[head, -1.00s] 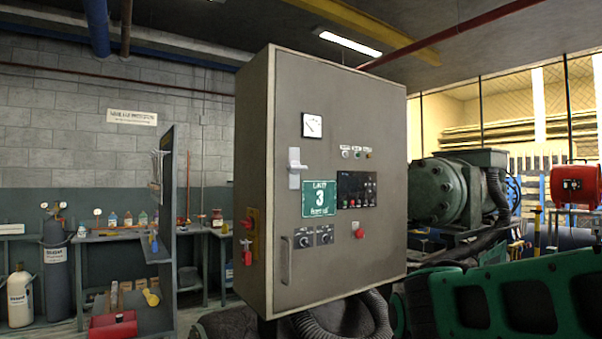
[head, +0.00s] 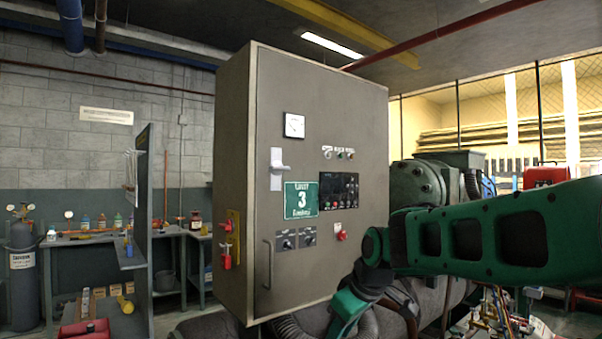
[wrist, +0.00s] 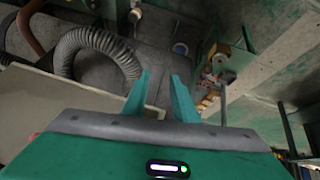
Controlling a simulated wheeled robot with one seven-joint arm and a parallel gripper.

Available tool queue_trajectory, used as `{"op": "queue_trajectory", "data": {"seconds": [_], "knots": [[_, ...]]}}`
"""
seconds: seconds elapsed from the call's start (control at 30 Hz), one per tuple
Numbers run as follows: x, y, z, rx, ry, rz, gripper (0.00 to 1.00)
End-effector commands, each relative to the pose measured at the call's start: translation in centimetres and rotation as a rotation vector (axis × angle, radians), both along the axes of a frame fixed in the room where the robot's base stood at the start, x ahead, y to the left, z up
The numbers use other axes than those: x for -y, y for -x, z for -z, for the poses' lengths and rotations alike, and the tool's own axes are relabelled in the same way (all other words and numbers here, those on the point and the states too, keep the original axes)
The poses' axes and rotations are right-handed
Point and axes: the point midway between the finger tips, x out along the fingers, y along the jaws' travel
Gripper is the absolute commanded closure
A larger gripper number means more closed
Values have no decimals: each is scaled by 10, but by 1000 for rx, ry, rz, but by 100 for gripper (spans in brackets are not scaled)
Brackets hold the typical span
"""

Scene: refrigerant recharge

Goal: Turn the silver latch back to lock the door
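The silver latch (head: 277,169) is on the left side of the grey cabinet door (head: 335,110), above a green sign with a 3. The door sits flush with the cabinet in the head view. My gripper (wrist: 160,92) shows in the wrist view with its two teal fingers apart and nothing between them. In the head view my green arm reaches in from the right, below and right of the door, well apart from the latch. The fingertips cannot be made out there.
A long door handle (head: 267,264) is at the door's lower left. A red switch (head: 226,254) is on the cabinet's left side. A corrugated hose (wrist: 88,50) and the cabinet's underside are near my gripper. A green compressor (head: 416,183) stands behind.

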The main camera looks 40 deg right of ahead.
Motion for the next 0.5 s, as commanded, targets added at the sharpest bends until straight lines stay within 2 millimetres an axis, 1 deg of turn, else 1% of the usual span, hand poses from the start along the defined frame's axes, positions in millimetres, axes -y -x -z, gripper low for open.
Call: {"op": "queue_trajectory", "data": {"seconds": [0.03,0.07,0.1,0.17,0.2,0.27,0.3,0.33,0.37,0.4,0.5], "knots": [[9,-24,-25,72,65,-76,74],[13,-39,-41,117,110,-128,74],[18,-57,-63,177,174,-196,74],[25,-82,-97,264,277,-294,74],[28,-98,-122,322,351,-356,74],[33,-119,-159,407,469,-444,74],[35,-130,-184,461,551,-499,74],[36,-138,-202,499,612,-537,74],[37,-145,-221,536,675,-573,74],[38,-153,-244,583,756,-616,74],[37,-166,-294,679,941,-700,74]]}}
